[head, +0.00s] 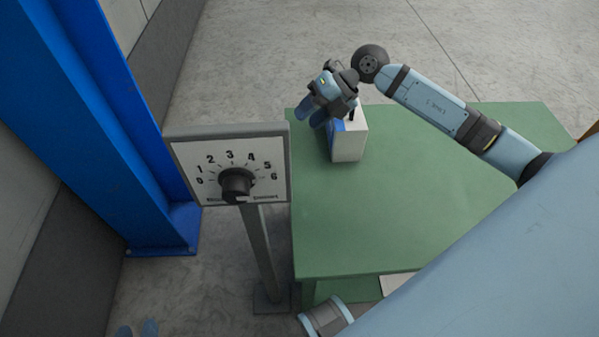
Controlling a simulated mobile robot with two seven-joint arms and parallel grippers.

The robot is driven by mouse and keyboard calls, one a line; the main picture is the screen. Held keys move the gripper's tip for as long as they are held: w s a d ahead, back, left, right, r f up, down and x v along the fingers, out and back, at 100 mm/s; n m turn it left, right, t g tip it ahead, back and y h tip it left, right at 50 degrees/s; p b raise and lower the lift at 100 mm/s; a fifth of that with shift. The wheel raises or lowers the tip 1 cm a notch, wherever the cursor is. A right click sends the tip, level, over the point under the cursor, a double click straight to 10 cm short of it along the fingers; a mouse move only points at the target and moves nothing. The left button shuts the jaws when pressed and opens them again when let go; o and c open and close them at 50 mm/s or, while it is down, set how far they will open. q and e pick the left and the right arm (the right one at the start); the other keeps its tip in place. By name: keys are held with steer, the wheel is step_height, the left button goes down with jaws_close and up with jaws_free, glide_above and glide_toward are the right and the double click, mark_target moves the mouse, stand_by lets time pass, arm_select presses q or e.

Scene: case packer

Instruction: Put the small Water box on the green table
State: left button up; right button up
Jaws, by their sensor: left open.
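A small white box with a blue side (348,144) stands upright on the green table (400,210), near its far left corner. Its label is too small to read, so I cannot tell that it says Water. My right gripper (313,114) is at the box's upper left. Its two blue fingers show a gap and both lie left of the box, with nothing seen between them. The gripper hides part of the box's top. My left gripper (137,329) is open and empty at the bottom left edge, over the floor; only its fingertips show.
A dial panel (270,187) on a grey post (261,250) stands close to the table's left edge. A blue column (105,120) rises at the left. The table is clear in front of and right of the box.

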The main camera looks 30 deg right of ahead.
steer(key=s+a+r+m+t+y, duration=0.1)
steer(key=s+a+m+t+y, duration=0.25)
steer(key=a, duration=0.25)
steer(key=s+a+r+m+t+y, duration=0.1)
steer(key=s+a+m+t+y, duration=0.2)
steer(key=a+m+t+y, duration=0.3)
steer(key=s+a+f+m+h, duration=0.1)
steer(key=s+f+m+h, duration=0.3)
steer(key=f+m, duration=0.1)
steer(key=s+a+f+m+h, duration=0.1)
steer(key=s+f+m+h, duration=0.2)
steer(key=f+m+h, duration=0.2)
steer(key=s+a+f+m+g+h, duration=0.1)
steer(key=s+f+m+h, duration=0.3)
steer(key=m, duration=0.6)
steer(key=shift+s+f+h, duration=0.2)
steer(key=shift+f+h, duration=0.05)
steer(key=shift+f, duration=0.35)
steer(key=shift+s+f+h, duration=0.15)
steer(key=shift+f+h, duration=0.05)
steer(key=shift+f, duration=0.35)
steer(key=shift+s, duration=0.1)
